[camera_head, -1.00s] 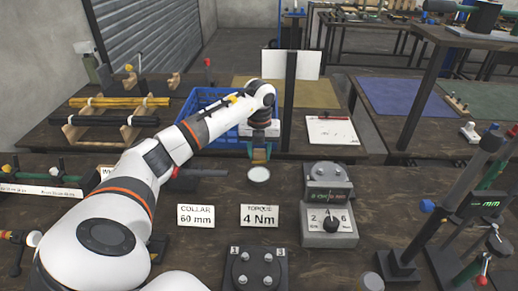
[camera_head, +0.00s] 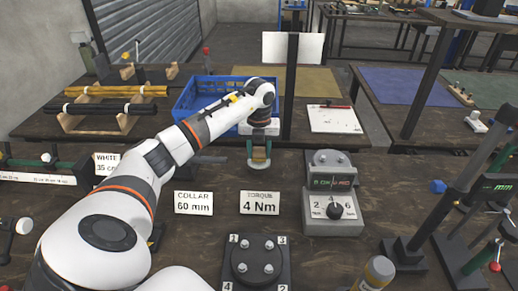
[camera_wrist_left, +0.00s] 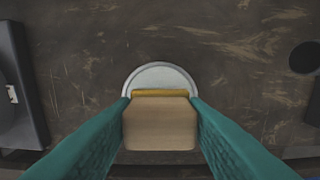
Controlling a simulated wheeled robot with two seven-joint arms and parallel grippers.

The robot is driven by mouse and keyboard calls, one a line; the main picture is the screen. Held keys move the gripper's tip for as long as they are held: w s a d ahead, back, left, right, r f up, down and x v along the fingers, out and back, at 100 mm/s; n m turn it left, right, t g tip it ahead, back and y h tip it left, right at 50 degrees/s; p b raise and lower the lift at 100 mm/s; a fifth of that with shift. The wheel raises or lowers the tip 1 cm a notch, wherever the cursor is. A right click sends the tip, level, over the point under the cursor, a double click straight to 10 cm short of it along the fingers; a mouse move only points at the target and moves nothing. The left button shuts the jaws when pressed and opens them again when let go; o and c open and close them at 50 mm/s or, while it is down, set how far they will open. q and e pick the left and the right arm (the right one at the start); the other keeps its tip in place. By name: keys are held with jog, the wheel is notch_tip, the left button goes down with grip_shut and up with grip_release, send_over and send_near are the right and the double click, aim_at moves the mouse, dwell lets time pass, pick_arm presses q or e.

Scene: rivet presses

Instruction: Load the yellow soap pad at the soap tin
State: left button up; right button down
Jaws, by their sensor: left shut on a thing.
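My left gripper (camera_head: 259,155) is shut on the yellow soap pad. In the left wrist view the pad shows as a pale wooden block (camera_wrist_left: 160,125) with a yellow strip (camera_wrist_left: 160,92) along its far edge, between the teal fingers. The soap tin (camera_wrist_left: 160,74), a round pale disc with a light rim, lies just beyond and partly behind the pad. In the head view the gripper and pad are over the tin (camera_head: 258,168), which is largely hidden. I cannot tell whether the pad touches it. My right gripper is not in view.
A torque sign (camera_head: 260,202) and a collar sign (camera_head: 193,202) stand in front of the tin. A grey control box (camera_head: 332,205) is to the right. A blue crate (camera_head: 190,100) is behind the arm. A numbered four-post fixture (camera_head: 256,262) is nearer.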

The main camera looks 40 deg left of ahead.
aim_at(259, 149)
pick_arm(q)
jog(key=shift+f, duration=0.5)
dwell(0.6)
jog(key=shift+f, duration=0.1)
dwell(1.1)
jog(key=shift+r, duration=0.2)
notch_tip(259, 149, up, 7)
jog(key=p, duration=0.6)
jog(key=shift+f, duration=0.1)
jog(key=shift+f, duration=0.1)
dwell(0.6)
